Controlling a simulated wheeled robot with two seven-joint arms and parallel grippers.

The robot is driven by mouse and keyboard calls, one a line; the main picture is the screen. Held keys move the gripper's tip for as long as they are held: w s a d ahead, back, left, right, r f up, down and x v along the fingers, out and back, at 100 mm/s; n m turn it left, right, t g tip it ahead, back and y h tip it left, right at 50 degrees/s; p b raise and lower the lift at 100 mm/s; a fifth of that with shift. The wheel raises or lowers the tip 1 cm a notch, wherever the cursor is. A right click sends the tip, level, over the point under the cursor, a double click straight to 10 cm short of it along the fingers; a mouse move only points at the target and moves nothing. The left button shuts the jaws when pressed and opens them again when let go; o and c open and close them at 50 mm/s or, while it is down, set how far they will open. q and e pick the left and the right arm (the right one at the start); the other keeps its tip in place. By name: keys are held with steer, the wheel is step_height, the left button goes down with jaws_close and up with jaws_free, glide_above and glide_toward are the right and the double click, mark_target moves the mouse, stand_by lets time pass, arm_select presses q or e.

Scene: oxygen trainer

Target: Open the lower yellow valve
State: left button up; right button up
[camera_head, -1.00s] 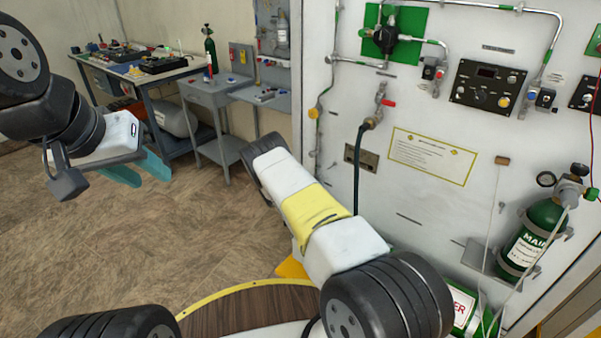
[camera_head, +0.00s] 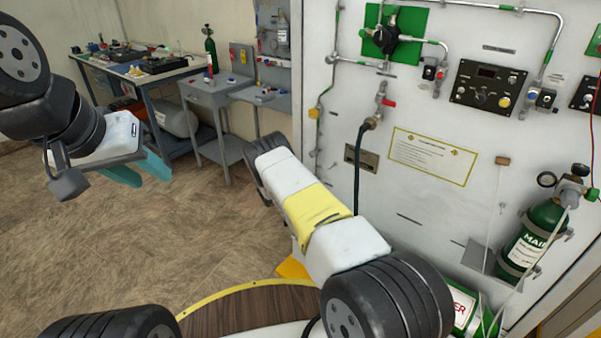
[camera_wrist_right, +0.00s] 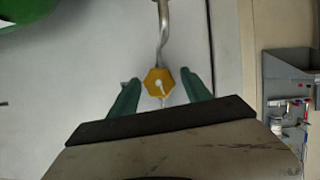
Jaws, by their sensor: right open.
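A yellow hexagonal valve knob (camera_wrist_right: 158,82) sits on a thin metal pipe on the white panel in the right wrist view. My right gripper (camera_wrist_right: 162,88) is open, with its teal fingers on either side of the knob and gaps visible between. In the head view my right forearm points at the panel's left edge and its fingers are hidden. A yellow valve (camera_head: 313,113) shows on the left pipe there; I cannot tell if it is the same one. My left gripper (camera_head: 139,170) is open and empty, far left of the panel.
The white panel (camera_head: 430,210) carries pipes, a black valve on a green plate (camera_head: 392,35), a red-handled valve (camera_head: 388,102) and a hanging hose. A green cylinder (camera_head: 533,235) is mounted at the right. Workbenches (camera_head: 135,65) stand behind at the left, with open floor before them.

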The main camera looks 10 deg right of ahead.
steer(key=v, duration=0.7)
steer(key=shift+s+a+r, duration=0.1)
steer(key=shift+a, duration=0.05)
